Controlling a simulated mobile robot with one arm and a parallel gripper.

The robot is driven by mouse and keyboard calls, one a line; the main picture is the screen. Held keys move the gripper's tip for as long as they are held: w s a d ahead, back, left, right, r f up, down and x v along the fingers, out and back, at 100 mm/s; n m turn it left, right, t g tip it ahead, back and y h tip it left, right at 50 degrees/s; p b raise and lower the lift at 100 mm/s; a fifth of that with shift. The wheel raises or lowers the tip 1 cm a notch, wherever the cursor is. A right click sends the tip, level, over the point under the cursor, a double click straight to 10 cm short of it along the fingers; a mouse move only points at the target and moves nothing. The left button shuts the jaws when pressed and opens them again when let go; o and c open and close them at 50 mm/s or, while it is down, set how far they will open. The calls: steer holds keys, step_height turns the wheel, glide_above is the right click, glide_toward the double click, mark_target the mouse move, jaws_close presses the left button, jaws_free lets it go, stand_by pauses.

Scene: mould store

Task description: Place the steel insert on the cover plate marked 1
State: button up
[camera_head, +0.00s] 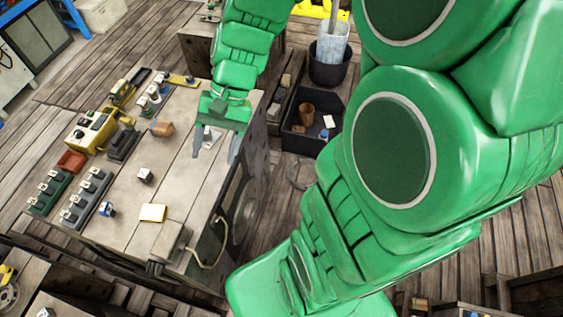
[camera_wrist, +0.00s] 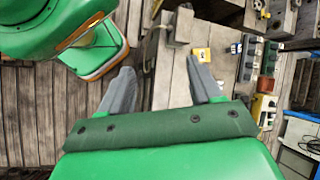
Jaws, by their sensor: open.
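My gripper (camera_head: 215,150) is open and empty above the right edge of the wooden bench (camera_head: 180,180). In the wrist view its two grey fingers (camera_wrist: 158,68) are spread apart. A small grey block (camera_head: 144,175), possibly the steel insert, stands on the bench to the left of the gripper, apart from it. Dark holders (camera_head: 87,196) with pale tagged pieces lie along the bench's left side, with a green one (camera_head: 49,191) beside them. I cannot read any mark 1 or tell which piece is the cover plate.
A cream and yellow pad (camera_head: 152,212), a blue and white item (camera_head: 107,209) and a brown piece (camera_head: 162,128) lie on the bench. A yellow device (camera_head: 92,129) stands at its left. A black bin (camera_head: 311,122) is on the floor to the right.

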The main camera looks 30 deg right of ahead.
steer(key=s+d+r+n+h, duration=0.2)
steer(key=s+d+h, duration=0.1)
steer(key=s, duration=0.3)
steer(key=s+d+r+n+t+h, duration=0.1)
steer(key=s+d+r+n+h, duration=0.1)
steer(key=s+d, duration=0.3)
steer(key=shift+s+r+n+h, duration=0.4)
steer(key=shift+s+r+h, duration=0.15)
steer(key=shift+s, duration=0.4)
